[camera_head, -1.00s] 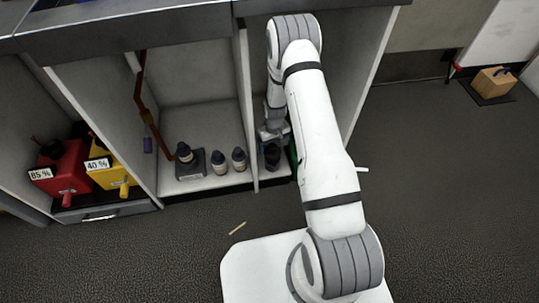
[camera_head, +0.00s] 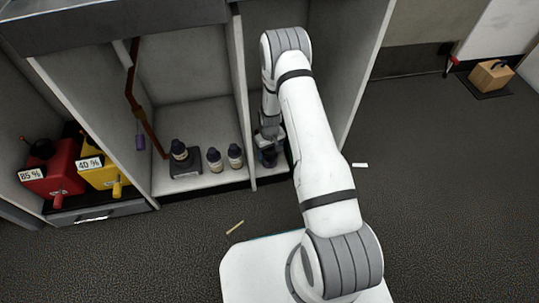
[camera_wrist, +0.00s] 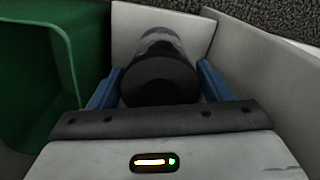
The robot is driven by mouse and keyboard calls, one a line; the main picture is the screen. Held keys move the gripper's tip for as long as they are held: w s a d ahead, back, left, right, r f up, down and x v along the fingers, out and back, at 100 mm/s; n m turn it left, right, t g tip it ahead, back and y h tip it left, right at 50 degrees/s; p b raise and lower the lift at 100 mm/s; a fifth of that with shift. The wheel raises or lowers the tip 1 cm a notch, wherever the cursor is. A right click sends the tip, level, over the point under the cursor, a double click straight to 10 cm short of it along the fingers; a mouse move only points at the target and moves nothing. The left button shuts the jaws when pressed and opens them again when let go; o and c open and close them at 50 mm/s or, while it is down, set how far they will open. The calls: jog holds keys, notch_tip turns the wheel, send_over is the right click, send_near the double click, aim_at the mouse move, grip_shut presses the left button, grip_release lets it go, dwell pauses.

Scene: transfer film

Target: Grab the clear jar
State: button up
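The jar (camera_wrist: 160,42) has a dark round lid (camera_wrist: 160,80) and a paler, see-through-looking body. In the wrist view it lies directly ahead, between the two blue fingers of my gripper (camera_wrist: 160,66). The fingers flank the lid closely on both sides, and no firm grip on it shows. In the head view my gripper (camera_head: 270,137) is low inside the narrow right compartment, over the jar's dark top (camera_head: 269,156). My arm and gripper hide part of the jar there.
A green container (camera_wrist: 35,85) stands left of the jar in the wrist view; pale compartment walls (camera_wrist: 250,55) are close on the right. Left of the divider are dark-capped bottles (camera_head: 214,160). Red (camera_head: 52,178) and yellow (camera_head: 100,172) containers stand further left.

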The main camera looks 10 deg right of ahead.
jog(key=c, duration=1.1)
jog(key=shift+r, duration=0.2)
